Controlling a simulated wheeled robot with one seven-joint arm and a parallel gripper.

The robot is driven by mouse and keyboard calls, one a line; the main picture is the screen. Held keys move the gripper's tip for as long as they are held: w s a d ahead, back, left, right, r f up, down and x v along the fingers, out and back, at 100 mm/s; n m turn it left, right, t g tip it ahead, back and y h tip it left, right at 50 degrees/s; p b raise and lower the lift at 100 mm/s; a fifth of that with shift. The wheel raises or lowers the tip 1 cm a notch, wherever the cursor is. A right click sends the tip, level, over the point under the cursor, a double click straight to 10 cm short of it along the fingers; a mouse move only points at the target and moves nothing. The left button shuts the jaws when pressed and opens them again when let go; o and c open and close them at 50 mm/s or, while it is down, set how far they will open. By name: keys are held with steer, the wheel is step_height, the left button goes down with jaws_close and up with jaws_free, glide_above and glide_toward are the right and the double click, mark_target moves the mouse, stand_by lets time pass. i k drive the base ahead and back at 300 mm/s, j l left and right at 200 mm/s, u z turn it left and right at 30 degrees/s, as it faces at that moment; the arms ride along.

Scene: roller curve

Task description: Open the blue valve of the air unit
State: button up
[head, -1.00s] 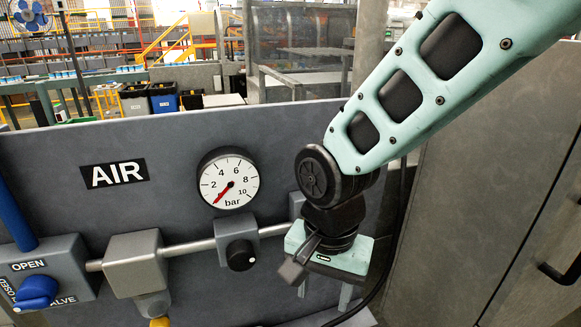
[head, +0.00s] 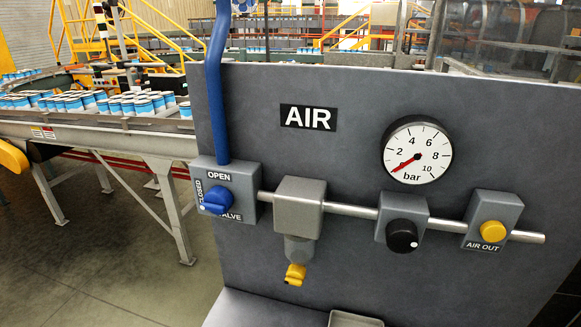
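The air unit (head: 330,180) is a grey panel marked AIR. The blue valve (head: 217,199) is a round blue knob on a grey box at the panel's left. The box reads OPEN above the knob, CLOSED at its left and VALVE below. The knob's white mark sits at its lower left, on the CLOSED side. A blue pipe (head: 216,90) enters the box from above. The pressure gauge (head: 417,150) has its red needle near the low end of the scale. My gripper is out of view.
Along the pipe are a grey filter block (head: 299,207) with a yellow drain (head: 295,274), a black regulator knob (head: 402,235) and a yellow AIR OUT button (head: 492,233). A small tray (head: 354,319) lies below. A conveyor with cans (head: 100,118) stands at left; the floor before it is clear.

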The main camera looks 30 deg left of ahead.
mark_target(219, 200)
steer(key=u, duration=1.6)
steer(key=k+u, duration=0.45)
steer(key=u, duration=0.2)
